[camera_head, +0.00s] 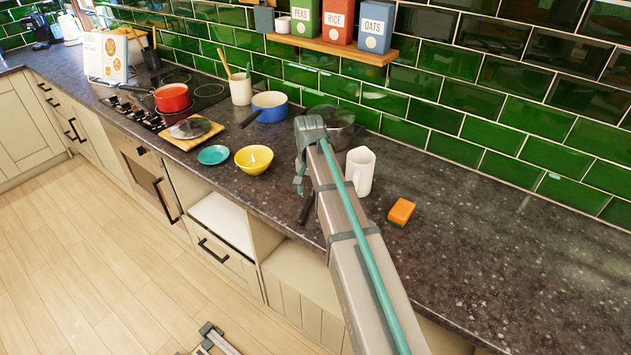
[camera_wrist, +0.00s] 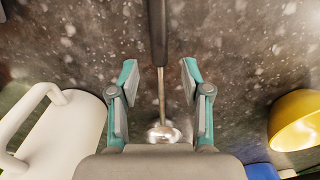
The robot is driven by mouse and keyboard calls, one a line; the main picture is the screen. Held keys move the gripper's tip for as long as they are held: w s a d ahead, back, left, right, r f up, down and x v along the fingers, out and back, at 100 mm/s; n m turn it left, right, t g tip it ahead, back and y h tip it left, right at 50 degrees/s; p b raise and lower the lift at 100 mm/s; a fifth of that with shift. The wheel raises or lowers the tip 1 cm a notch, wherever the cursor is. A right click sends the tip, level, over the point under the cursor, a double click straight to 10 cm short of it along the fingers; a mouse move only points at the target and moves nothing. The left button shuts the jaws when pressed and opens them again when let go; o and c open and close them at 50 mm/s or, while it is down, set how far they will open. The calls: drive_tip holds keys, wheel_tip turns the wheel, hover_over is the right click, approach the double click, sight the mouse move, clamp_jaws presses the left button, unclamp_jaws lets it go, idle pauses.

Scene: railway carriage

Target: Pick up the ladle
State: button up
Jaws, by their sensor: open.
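The ladle lies on the dark speckled counter (camera_head: 480,260). In the wrist view its black handle (camera_wrist: 158,30) is at the top, and its thin metal shaft (camera_wrist: 161,88) runs down to a shiny bowl (camera_wrist: 163,133). My gripper (camera_wrist: 160,72) is open, with one teal-tipped finger on each side of the shaft and a gap on both sides. In the head view my gripper (camera_head: 299,188) points down over the counter, and only the ladle's dark handle (camera_head: 306,208) shows near the front edge. My arm hides the rest of it.
A white jug (camera_head: 360,171) stands close to the right of my gripper, with an orange sponge (camera_head: 401,211) farther right. A yellow bowl (camera_head: 254,160), teal dish (camera_head: 213,155) and blue pan (camera_head: 270,106) are to the left. A dark pot (camera_head: 335,126) stands behind. The right counter is clear.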

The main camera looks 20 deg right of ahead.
drive_tip(key=shift+f, duration=1.05)
drive_tip(key=shift+c, duration=0.2)
clamp_jaws()
